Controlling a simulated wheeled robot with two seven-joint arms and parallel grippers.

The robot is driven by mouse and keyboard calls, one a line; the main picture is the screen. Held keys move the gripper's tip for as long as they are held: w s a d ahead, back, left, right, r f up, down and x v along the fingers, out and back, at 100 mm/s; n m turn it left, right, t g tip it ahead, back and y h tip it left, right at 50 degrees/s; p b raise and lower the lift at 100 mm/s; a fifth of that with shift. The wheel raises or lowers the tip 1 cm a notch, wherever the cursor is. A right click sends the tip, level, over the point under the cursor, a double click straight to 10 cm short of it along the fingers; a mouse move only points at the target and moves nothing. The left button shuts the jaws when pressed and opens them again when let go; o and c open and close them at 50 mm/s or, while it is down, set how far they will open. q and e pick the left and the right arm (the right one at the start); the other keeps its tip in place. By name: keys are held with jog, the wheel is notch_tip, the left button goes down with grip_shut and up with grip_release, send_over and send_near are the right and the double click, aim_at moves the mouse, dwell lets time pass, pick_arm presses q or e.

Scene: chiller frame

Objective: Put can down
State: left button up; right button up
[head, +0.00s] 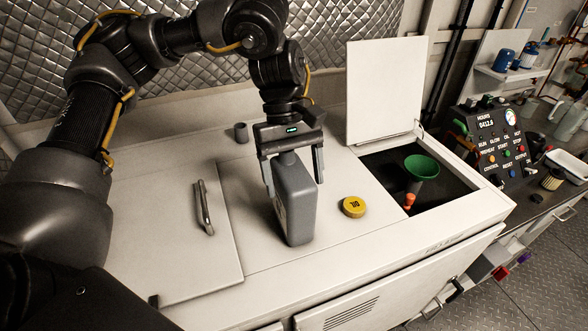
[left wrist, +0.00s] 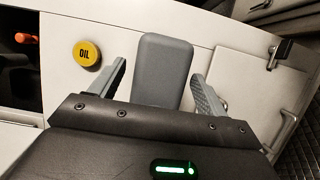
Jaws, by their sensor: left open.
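The can, a grey oil container (head: 296,205), stands upright on the white cabinet top (head: 245,190). In the left wrist view the grey can (left wrist: 162,70) shows between the two fingers. My left gripper (head: 295,182) is above and around the can's upper part. Its jaws are open, with a finger on each side; the left wrist view shows the open gripper (left wrist: 161,88) with gaps beside the can. The can's top is partly hidden by the gripper in the head view. My right gripper is not in view.
A yellow oil cap (head: 354,206) lies right of the can. Further right is an open hatch with a green funnel (head: 421,168) and a raised white lid (head: 384,92). A small grey cylinder (head: 241,132) stands behind. A handle (head: 204,207) is on the left panel.

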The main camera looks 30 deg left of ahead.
pick_arm(q)
jog(key=p+v, duration=0.1)
jog(key=v, duration=1.1)
jog(key=shift+w+r, duration=0.1)
jog(key=shift+r, duration=0.05)
